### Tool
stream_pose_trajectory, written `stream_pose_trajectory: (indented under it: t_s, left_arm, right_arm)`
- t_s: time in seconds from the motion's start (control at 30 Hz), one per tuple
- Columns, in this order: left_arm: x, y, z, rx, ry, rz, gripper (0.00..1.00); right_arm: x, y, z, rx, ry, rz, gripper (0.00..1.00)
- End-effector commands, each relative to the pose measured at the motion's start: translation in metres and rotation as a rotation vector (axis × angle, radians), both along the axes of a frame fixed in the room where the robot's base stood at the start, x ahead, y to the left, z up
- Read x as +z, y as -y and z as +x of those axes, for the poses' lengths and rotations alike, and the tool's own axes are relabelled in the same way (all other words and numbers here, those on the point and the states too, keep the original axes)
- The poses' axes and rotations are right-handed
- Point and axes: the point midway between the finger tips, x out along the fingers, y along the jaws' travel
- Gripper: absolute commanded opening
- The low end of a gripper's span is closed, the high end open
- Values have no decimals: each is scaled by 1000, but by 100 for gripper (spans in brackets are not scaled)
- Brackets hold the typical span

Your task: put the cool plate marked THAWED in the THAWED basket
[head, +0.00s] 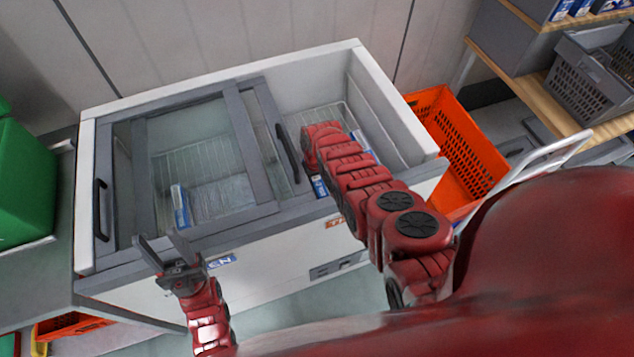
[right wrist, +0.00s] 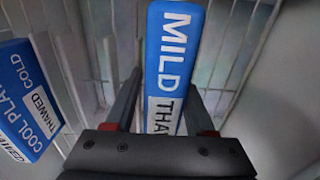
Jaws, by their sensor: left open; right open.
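The cool plate marked THAWED (right wrist: 28,100) is a blue and white pack at the left of the right wrist view, left of my right gripper and partly cut off. My right gripper (right wrist: 160,85) is open, its fingers on either side of another blue and white pack reading MILD THA... (right wrist: 176,60); I cannot tell whether they touch it. In the head view my right arm reaches into the open right half of the chest freezer (head: 390,95) and hides that gripper. My left gripper (head: 165,250) is open and empty at the freezer's front left edge. No basket's THAWED label is readable.
A sliding glass lid (head: 195,150) covers the freezer's left half; a blue and white pack (head: 180,205) shows beneath it. Orange tote (head: 460,150) stands right of the freezer, beside a shelf with grey crates (head: 590,80). A green bin (head: 25,185) is at left.

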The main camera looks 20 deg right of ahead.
Motion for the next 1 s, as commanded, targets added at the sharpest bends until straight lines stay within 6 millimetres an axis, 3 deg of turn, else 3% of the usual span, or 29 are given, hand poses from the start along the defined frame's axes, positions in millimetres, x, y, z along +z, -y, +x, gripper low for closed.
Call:
stream_pose_trajectory:
  t_s: [0.37,0.53,0.7,1.0]
  left_arm:
    - [2,0,0,0,0,0,50]
    - [14,0,0,0,0,0,50]
    - [31,0,0,0,0,0,50]
    - [29,0,0,0,0,0,50]
  right_arm:
    - [-3,-8,-7,7,-13,11,75]
    - [11,-7,-6,6,-10,9,75]
    - [37,-5,-2,3,-2,7,75]
    - [63,-3,-2,3,-2,4,75]
